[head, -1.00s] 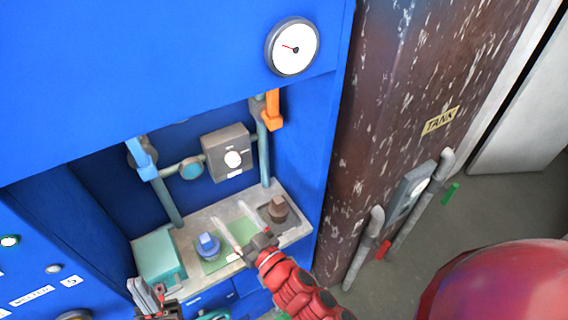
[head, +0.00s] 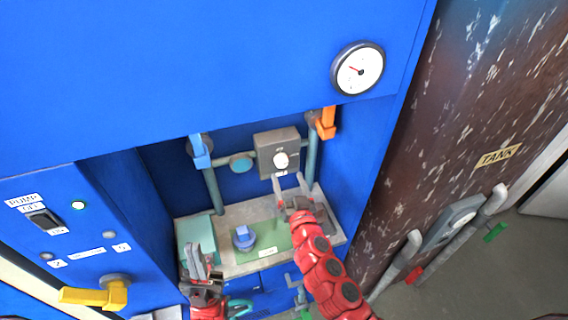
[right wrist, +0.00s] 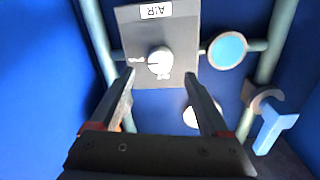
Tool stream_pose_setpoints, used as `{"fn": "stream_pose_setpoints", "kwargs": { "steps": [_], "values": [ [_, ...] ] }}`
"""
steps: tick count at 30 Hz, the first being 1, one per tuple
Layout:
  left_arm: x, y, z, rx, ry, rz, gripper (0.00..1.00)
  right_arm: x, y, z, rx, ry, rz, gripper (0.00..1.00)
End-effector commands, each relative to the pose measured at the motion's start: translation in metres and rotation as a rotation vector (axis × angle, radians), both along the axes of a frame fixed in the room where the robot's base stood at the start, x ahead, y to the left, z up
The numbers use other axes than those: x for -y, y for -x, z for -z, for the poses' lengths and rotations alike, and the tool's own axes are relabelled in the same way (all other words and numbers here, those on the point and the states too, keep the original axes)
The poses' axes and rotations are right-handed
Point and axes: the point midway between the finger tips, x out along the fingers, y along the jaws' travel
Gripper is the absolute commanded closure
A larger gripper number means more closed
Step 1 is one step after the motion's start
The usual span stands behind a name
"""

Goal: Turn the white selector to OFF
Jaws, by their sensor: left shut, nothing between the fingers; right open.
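The white selector (head: 281,160) is a round knob on a grey box (head: 268,146) at the back of the recess. In the right wrist view the knob (right wrist: 160,62) carries a dark pointer line, and the box bears an AIR label (right wrist: 156,10). The small position labels are too blurred to read. My right gripper (head: 290,184) is open and empty, just in front of and below the selector. In the right wrist view its fingertips (right wrist: 159,73) stand on either side of the knob, apart from it. My left gripper (head: 197,252) is shut and empty, at the lower left of the recess.
A blue valve handle (head: 201,151) and an orange handle (head: 326,122) flank the box on pipes. A blue knob (head: 243,238) and a teal box (head: 196,238) sit on the shelf. A yellow handle (head: 95,296) juts out at lower left.

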Motion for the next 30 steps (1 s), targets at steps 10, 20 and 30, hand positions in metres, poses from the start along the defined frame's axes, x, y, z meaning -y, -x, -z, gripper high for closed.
{"fn": "stream_pose_setpoints", "kwargs": {
  "steps": [10, 20, 30],
  "values": [
    [0.0, 0.0, -0.01, 0.0, 0.0, 0.0, 1.0, -0.012, -0.045, -0.002, 0.003, -0.002, -0.001, 0.2],
    [0.0, 0.0, -0.01, 0.0, 0.0, 0.0, 1.0, -0.014, -0.052, 0.0, 0.001, 0.001, -0.003, 0.2],
    [0.0, 0.0, -0.01, 0.0, 0.0, 0.0, 1.0, -0.014, -0.052, 0.0, 0.002, 0.0, -0.003, 0.65]
  ]
}}
